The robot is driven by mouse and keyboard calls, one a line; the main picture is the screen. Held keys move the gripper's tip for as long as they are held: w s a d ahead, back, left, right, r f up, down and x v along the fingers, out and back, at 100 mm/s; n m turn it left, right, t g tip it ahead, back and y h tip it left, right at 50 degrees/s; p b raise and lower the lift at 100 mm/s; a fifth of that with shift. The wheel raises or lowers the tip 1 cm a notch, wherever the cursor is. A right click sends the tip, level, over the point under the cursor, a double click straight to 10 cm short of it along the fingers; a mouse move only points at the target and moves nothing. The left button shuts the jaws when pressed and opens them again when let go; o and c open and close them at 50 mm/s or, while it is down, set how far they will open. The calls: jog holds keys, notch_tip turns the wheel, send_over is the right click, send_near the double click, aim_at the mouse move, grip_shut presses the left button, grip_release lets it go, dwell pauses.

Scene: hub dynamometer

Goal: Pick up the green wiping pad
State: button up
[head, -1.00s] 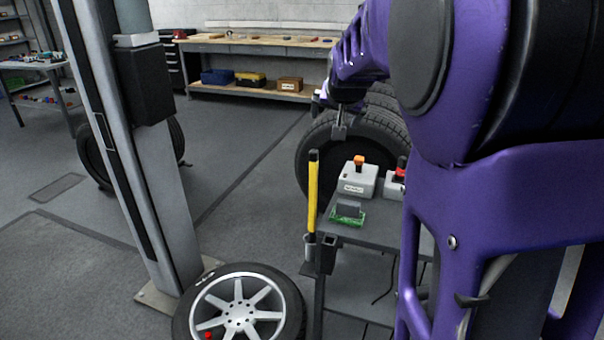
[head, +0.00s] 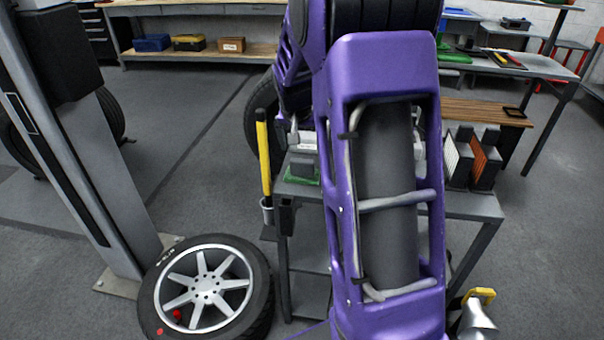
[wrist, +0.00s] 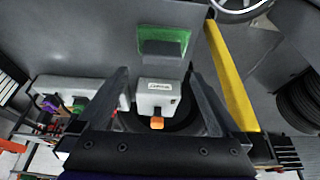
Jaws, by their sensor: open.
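The green wiping pad (head: 304,178) lies on the left end of the grey cart's top, with a dark grey block-like part on it. It also shows in the wrist view (wrist: 172,36), at the upper middle, beyond my fingertips. My gripper (wrist: 157,73) is open, with its two dark fingers apart and nothing held between them. It is apart from the pad. A light grey box with an orange button (wrist: 157,97) shows between the fingers in the wrist view. In the head view my arm hides the gripper and part of the cart.
A yellow-handled tool (head: 263,155) stands upright at the cart's left edge, close to the pad. A wheel (head: 206,289) lies on the floor at lower left, near a grey post (head: 115,205). Orange and white finned blocks (head: 484,160) stand on the cart's right end.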

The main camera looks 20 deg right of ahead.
aim_at(302, 160)
jog(key=x, duration=0.6)
jog(key=b+x, duration=0.1)
jog(key=x, duration=0.2)
jog(key=shift+w+d+r, duration=0.1)
jog(key=shift+w, duration=0.25)
jog(key=shift+c, duration=0.2)
